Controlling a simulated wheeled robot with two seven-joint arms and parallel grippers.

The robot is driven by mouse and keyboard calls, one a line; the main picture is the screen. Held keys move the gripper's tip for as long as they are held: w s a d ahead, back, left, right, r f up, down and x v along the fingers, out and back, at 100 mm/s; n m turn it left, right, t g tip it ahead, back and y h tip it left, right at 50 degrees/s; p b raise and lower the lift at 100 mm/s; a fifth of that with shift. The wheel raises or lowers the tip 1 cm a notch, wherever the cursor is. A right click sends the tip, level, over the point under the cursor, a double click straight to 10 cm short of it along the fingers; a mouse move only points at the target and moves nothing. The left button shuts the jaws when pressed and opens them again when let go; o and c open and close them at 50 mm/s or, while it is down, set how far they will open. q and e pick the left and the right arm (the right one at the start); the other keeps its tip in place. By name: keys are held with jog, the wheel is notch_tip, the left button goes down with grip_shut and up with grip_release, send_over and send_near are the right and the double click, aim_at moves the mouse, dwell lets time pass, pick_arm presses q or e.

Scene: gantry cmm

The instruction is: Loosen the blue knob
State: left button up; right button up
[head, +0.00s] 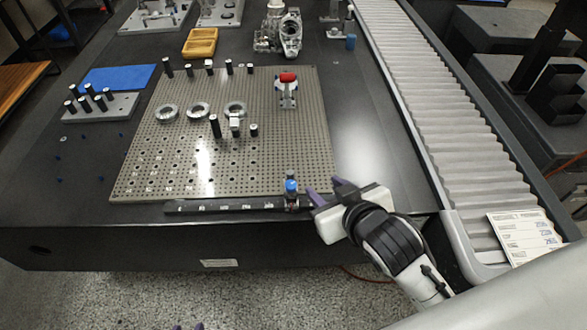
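The blue knob (291,185) stands on a small dark clamp fitting on the black rail (225,208) along the front edge of the perforated plate. My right gripper (323,191) is just to the right of the knob, its purple and dark fingers pointing up and left. The fingers are apart with nothing visible between them, and they do not appear to touch the knob. Two purple fingertips of my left gripper (189,326) just show at the bottom edge, apart from each other; the rest of it is out of view.
The perforated plate (275,150) holds metal rings, dark posts and a red-topped clamp (287,84). A grey block with posts (100,105), a blue mat (117,78) and a yellow tray (200,42) lie beyond. A ribbed grey guideway (440,100) runs along the right side.

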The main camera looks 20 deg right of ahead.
jog(key=w+a+r+n+t+y, duration=0.35)
jog(key=w+a+r, duration=0.25)
jog(key=r, duration=0.4)
jog(key=w+a+r+n+t+y, duration=0.2)
jog(key=w+a+r+t+y, duration=0.3)
jog(key=r, duration=0.4)
jog(key=s+a+r+n+g+y, duration=0.2)
jog(key=a+n+g+y, duration=0.4)
jog(key=a+n, duration=0.1)
jog(key=s+a+r+n+g+y, duration=0.1)
jog(key=a+r+n+g+y, duration=0.2)
jog(key=a+n+g+y, duration=0.4)
jog(key=n+g+h, duration=0.4)
jog(key=g+h, duration=0.5)
jog(key=h, duration=0.9)
send_near(291, 184)
jog(key=shift+m, duration=0.25)
jog(key=x, duration=0.7)
jog(key=shift+f+p, duration=0.2)
jog(key=shift+p, duration=0.15)
